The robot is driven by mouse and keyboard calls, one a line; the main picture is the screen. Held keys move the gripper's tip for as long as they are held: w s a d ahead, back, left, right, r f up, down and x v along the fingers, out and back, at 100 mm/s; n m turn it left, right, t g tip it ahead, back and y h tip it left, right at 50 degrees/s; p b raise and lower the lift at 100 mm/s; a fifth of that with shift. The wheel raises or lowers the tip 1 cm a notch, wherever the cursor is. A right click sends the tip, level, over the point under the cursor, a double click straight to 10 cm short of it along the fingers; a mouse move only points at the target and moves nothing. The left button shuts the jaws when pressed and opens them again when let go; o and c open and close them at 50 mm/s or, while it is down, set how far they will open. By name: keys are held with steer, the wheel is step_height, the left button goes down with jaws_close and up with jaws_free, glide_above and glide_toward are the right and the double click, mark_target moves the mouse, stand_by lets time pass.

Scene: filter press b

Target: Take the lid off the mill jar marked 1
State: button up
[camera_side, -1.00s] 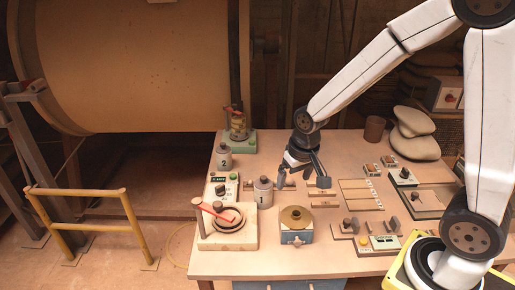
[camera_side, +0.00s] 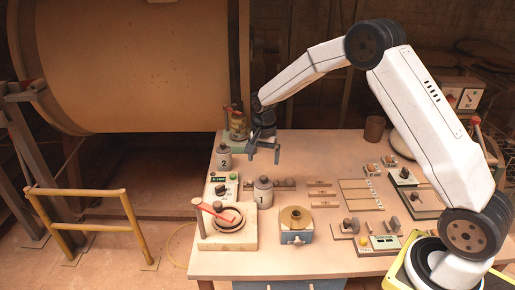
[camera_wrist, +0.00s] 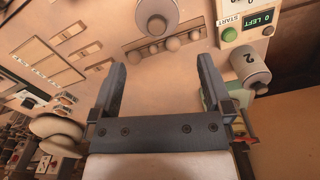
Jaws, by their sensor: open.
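The mill jar marked 1 (camera_side: 264,197) stands upright on the bench, pale with a dark knobbed lid (camera_side: 263,181) on top. A round pale jar with a dark knob, likely the same one, is cut by the top edge of the wrist view (camera_wrist: 156,10). My gripper (camera_side: 264,153) is open and empty, above the bench and apart from the jar, on its far side in the side view. Both fingers show in the wrist view (camera_wrist: 162,68), with bare bench between them.
The jar marked 2 (camera_side: 224,161) stands to the left, also in the wrist view (camera_wrist: 246,70). A block with several knobs (camera_side: 285,184) is right of jar 1. A button panel (camera_side: 223,187), a base with a red handle (camera_side: 228,236) and a brass-coloured dish (camera_side: 295,218) are near.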

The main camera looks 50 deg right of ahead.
mark_target(264, 176)
steer(key=shift+f, duration=0.1)
steer(key=shift+f, duration=1.2)
steer(key=shift+f, duration=0.15)
steer(key=shift+s+f, duration=0.15)
steer(key=shift+f, duration=2.3)
steer(key=shift+c, duration=0.2)
steer(key=c, duration=1)
steer(key=shift+r, duration=0.15)
